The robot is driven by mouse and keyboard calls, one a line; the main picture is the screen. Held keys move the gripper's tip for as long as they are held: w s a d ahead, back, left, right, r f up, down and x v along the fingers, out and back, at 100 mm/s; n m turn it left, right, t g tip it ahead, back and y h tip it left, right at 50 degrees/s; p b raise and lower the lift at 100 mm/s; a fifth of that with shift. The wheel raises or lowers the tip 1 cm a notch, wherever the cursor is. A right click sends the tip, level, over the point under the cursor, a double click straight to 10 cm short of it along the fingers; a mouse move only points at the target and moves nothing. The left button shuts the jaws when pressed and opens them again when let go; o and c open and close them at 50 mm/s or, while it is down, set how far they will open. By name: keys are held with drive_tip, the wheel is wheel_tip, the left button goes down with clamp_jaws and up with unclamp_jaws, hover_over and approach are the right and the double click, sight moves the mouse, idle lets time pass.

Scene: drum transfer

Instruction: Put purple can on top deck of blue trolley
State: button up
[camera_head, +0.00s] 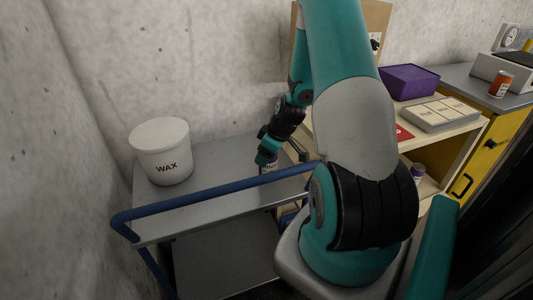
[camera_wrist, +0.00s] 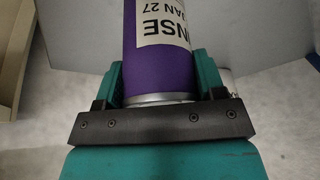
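The purple can (camera_wrist: 155,70) with a white label is between the fingers of my gripper (camera_wrist: 158,95) in the wrist view, held near its silver rim. In the head view the can (camera_head: 270,166) shows small below my gripper (camera_head: 267,158), over the right part of the grey top deck (camera_head: 220,165) of the blue trolley. I cannot tell whether the can touches the deck. The trolley's blue handle rail (camera_head: 200,200) runs along the near side. My arm hides the deck's right end.
A white WAX tub (camera_head: 161,151) stands on the deck's left end. The deck's middle is clear. At right, a wooden shelf unit holds a purple bin (camera_head: 409,82), a pale boxed set (camera_head: 440,114) and a small can (camera_head: 418,172) lower down. A concrete wall lies behind.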

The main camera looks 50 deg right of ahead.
drive_tip(key=o, duration=0.5)
drive_tip(key=shift+c, duration=0.2)
drive_tip(key=shift+s+d+r, duration=0.1)
drive_tip(key=shift+r, duration=0.35)
drive_tip(key=a+v, duration=0.1)
drive_tip(key=v, duration=1)
drive_tip(key=w+a+r+n+g+y, duration=0.1)
drive_tip(key=a+r, duration=0.4)
drive_tip(key=a, duration=0.7)
drive_tip(key=w+a+r+n+g+y, duration=0.15)
drive_tip(key=a+r, duration=0.35)
drive_tip(key=a, duration=0.8)
drive_tip(key=s+a+r+n+g, duration=0.1)
drive_tip(key=s+a+r, duration=0.3)
drive_tip(key=s+a, duration=0.9)
drive_tip(key=shift+s+n+g+y, duration=0.35)
drive_tip(key=shift+s+n, duration=0.1)
